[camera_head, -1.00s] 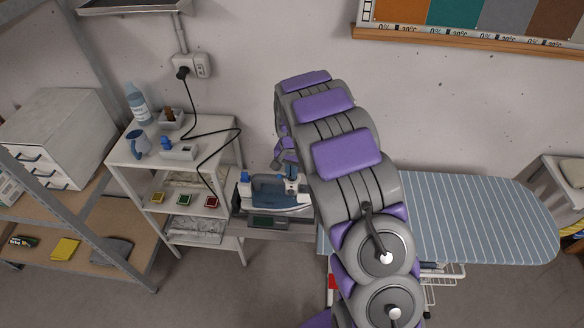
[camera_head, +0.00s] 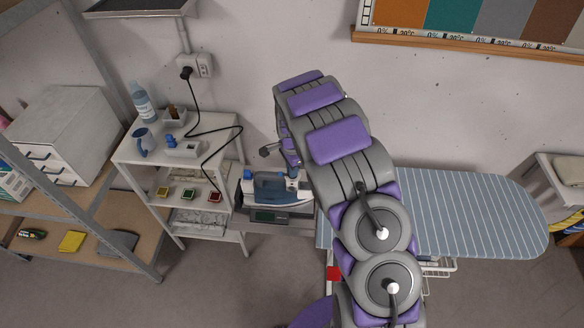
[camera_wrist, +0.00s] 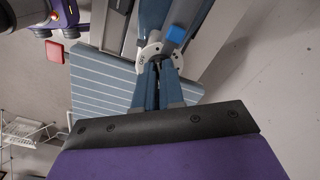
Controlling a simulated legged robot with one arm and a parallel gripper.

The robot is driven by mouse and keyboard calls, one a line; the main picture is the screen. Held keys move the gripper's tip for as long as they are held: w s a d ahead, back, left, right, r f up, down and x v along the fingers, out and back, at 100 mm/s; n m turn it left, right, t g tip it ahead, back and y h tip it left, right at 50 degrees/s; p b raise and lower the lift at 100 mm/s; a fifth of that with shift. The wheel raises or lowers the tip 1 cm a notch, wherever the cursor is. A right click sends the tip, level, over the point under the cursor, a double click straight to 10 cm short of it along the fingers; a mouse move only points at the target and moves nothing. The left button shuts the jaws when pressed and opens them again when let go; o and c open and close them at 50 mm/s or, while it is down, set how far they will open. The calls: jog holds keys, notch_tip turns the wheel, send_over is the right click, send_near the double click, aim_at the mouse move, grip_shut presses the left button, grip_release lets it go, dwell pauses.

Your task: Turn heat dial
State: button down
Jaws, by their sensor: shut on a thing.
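The blue-and-white iron (camera_head: 268,187) sits on a grey rest at the left end of the ironing board. In the wrist view its blue body (camera_wrist: 153,16) shows at the top. The heat dial is a pale disc with dark markings (camera_wrist: 147,52) on the iron. My gripper (camera_wrist: 160,68) is at the dial, its two fingers close together and shut on the dial's middle, which they mostly hide. In the head view my arm covers part of the iron, and the dial cannot be made out.
The striped ironing board (camera_head: 470,215) extends right. A white shelf cart (camera_head: 135,155) with a bottle and blue jug stands left. A black cord (camera_head: 193,105) runs from the wall socket down toward the iron. A red square (camera_wrist: 53,53) shows beside the board.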

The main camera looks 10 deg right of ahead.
jog(key=shift+s+f+m+g, duration=0.3)
jog(key=shift+s+f, duration=0.35)
jog(key=shift+f, duration=0.05)
jog(key=c, duration=1.4)
grip_release()
jog(key=shift+o, duration=0.7)
jog(key=shift+r, duration=0.15)
jog(key=shift+o, duration=1)
jog(key=r, duration=0.2)
jog(key=w+r, duration=0.1)
jog(key=r, duration=0.1)
jog(key=r+p, duration=0.1)
jog(key=r, duration=0.1)
jog(key=shift+w+d+r, duration=0.15)
jog(key=shift+w, duration=0.1)
notch_tip(320, 180, up, 12)
jog(key=shift+s+a+p, duration=0.15)
jog(key=shift+a+p, duration=0.05)
jog(key=shift+p, duration=0.25)
